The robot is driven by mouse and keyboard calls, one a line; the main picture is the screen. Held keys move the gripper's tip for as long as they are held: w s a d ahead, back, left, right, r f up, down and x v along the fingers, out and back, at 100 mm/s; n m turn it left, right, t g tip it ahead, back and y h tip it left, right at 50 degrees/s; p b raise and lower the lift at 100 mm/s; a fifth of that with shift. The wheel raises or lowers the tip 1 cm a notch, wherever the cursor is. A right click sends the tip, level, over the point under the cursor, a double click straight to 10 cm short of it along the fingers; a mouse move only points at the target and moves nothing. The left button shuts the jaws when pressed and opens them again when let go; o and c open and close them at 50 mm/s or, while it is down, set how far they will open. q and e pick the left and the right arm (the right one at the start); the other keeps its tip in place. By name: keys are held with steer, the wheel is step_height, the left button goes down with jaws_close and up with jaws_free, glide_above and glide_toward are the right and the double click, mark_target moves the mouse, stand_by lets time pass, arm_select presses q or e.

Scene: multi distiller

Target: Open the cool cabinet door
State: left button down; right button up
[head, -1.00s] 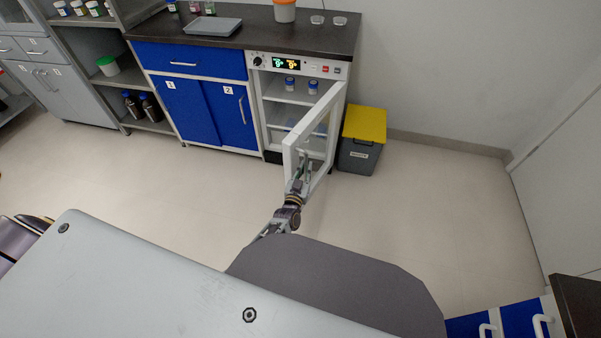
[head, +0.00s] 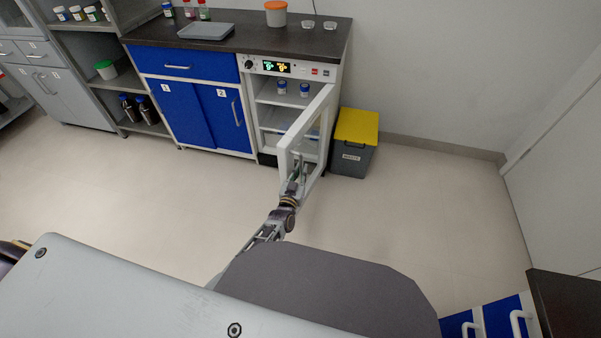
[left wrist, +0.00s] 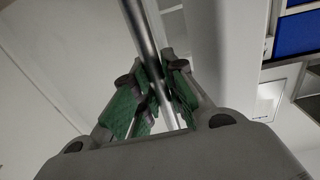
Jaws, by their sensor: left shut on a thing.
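The cool cabinet (head: 258,92) stands under the dark counter, with a lit display on its top panel. Its white-framed glass door (head: 306,122) stands wide open, swung out toward me. Inside, two small blue-and-white jars (head: 304,90) sit on an upper shelf. My left gripper (head: 296,178) is at the near edge of the door. In the left wrist view my left gripper (left wrist: 158,92) has its green-padded fingers shut around the metal bar handle (left wrist: 143,32). My right gripper is not in view.
A grey bin with a yellow lid (head: 357,127) stands right of the cabinet, near the door. Blue drawers and doors (head: 200,112) adjoin on the left. An orange-lidded tub (head: 276,14) and a grey tray (head: 209,29) sit on the counter. The floor before the cabinet is open.

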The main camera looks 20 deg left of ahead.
arm_select(q)
steer(key=c, duration=1.5)
jaws_free()
steer(key=shift+o, duration=0.2)
steer(key=shift+s, duration=0.1)
steer(key=s, duration=1.1)
steer(key=shift+s+a, duration=0.25)
steer(key=shift+s, duration=0.15)
